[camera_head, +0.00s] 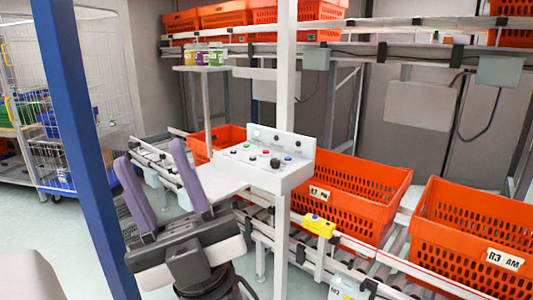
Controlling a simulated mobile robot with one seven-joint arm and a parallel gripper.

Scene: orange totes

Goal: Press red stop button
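A white control panel (294,178) stands in the middle of the view beside a white post. Its sloped top carries several small buttons, among them a red one (266,152), a blue one (288,158) and a larger black knob (275,162). Labels are too small to read, so I cannot tell which button is the stop. My gripper (150,154) is at the lower left, its two purple-grey fingers pointing up and spread wide apart. Nothing is between them. It appears left of the panel and apart from the buttons.
A blue post (85,150) rises at the left. A white post (285,70) stands by the panel. Orange totes (350,195) sit on roller conveyors at the right and on upper shelves. A yellow device (318,226) is on the conveyor edge. Jars (202,56) stand on a small shelf behind.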

